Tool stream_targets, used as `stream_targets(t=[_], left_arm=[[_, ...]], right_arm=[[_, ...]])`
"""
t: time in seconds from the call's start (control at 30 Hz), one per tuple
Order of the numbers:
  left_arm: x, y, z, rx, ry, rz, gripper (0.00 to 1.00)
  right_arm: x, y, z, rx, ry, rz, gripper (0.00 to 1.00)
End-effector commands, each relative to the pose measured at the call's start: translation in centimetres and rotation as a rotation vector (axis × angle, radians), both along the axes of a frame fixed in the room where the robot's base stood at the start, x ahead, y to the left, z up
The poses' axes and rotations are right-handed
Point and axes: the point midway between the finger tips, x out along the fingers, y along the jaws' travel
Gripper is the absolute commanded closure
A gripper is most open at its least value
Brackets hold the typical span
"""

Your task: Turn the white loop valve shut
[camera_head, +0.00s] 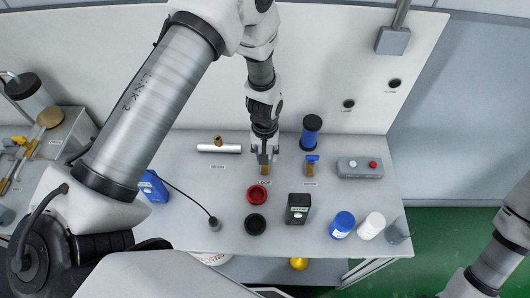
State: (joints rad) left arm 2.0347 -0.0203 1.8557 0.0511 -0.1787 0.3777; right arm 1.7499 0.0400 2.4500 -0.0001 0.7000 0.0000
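My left gripper (264,157) points down at a small brass valve body (265,169) near the back middle of the bench. Its fingers cover the top of this valve, so a white handle cannot be made out. I cannot tell whether the fingers are closed on a handle or stand around it. A similar brass valve with a blue handle (312,160) stands just to the right, apart from the gripper. Small labels, too small to read, lie in front of both valves. My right arm shows at the lower right edge; its gripper is out of view.
A white pipe with a brass fitting (219,148) lies left of the gripper. A blue cylinder (311,132) and a grey button box (360,168) stand to the right. In front are a red ring (258,194), a black ring (255,224) and a black box (298,209).

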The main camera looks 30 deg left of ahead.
Motion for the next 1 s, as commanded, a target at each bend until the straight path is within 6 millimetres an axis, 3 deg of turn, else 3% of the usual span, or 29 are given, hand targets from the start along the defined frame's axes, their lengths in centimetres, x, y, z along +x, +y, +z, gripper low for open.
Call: stream_targets(t=[0.57,0.6,0.67,1.0], left_arm=[[-0.35,-0.01,-0.21,0.0,0.009,0.041,0.92],[-0.35,-0.01,-0.21,0.0,0.009,0.041,0.5],[-0.3,-0.01,-0.2,0.0,0.009,0.041,0.32],[-0.06,-0.01,0.21,0.0,0.002,0.04,0.32]], right_arm=[[0.0,0.0,-0.1,0.0,0.0,0.0,0.6],[0.01,0.0,-0.1,0.0,0.0,0.0,0.6],[0.0,0.0,-0.1,0.0,0.0,0.0,0.6],[0.0,0.0,-0.05,0.0,0.0,0.0,0.6]])
